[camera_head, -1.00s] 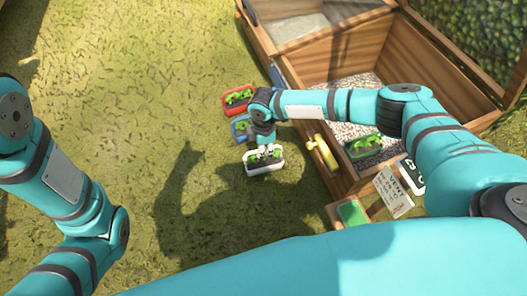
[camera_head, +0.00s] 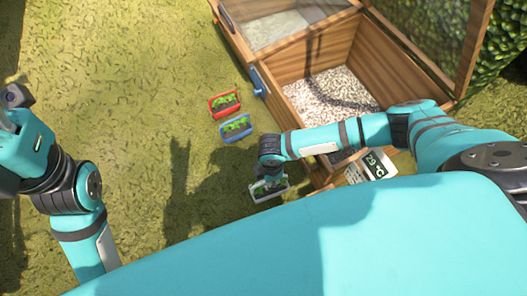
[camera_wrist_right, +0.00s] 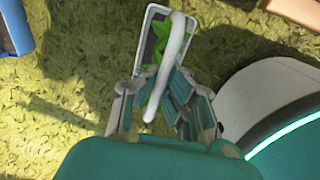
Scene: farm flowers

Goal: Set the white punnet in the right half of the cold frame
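The white punnet (camera_head: 284,187), with dark soil and green seedlings, is at my right gripper (camera_head: 268,178), outside the cold frame, beyond its front left corner. In the right wrist view the punnet (camera_wrist_right: 151,40) hangs or stands just past the fingertips. Its white handle passes between the fingers of the right gripper (camera_wrist_right: 158,90), which hold it. I cannot tell its height above the grass. The wooden cold frame (camera_head: 290,98) has a glazed left part and an open right part with pale gravel (camera_head: 330,90). My left gripper (camera_head: 15,97) is at the left edge, away from everything; its fingers are unclear.
A red punnet (camera_head: 224,104) and a blue punnet (camera_head: 236,128) with seedlings stand on the grass left of the cold frame. A sign with a temperature reading (camera_head: 375,165) is at its front. The raised lid (camera_head: 440,40) stands at the back right. My right arm covers the front wall.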

